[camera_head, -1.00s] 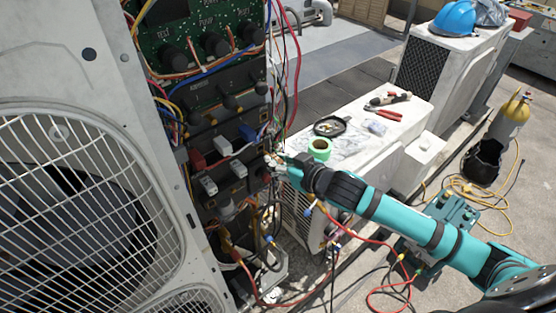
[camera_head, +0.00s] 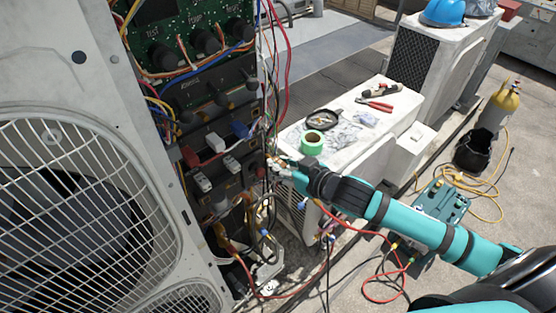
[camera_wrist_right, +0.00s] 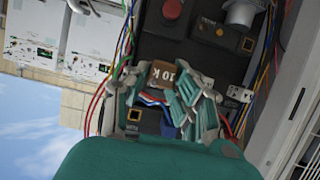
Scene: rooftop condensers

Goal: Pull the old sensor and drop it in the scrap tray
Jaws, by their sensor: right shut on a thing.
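My right gripper (camera_head: 276,165) is at the right edge of the open electrical panel (camera_head: 225,105). In the right wrist view, the gripper (camera_wrist_right: 164,83) is shut on a small brown block marked "10K" (camera_wrist_right: 161,74), which appears to be the old sensor. Red, white and blue wires show beneath it; I cannot tell if they join it. In the head view the block is too small to make out. A round black dish (camera_head: 338,121) with small bits in it lies on the white unit; it may be the scrap tray. My left gripper is not in view.
Loose wires hang along the panel's edge by my gripper. The white unit's top (camera_head: 394,134) carries green tape (camera_head: 312,142), red pliers (camera_head: 376,105) and a plastic bag. Hoses (camera_head: 375,232) run below my right arm to a teal device (camera_head: 440,203).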

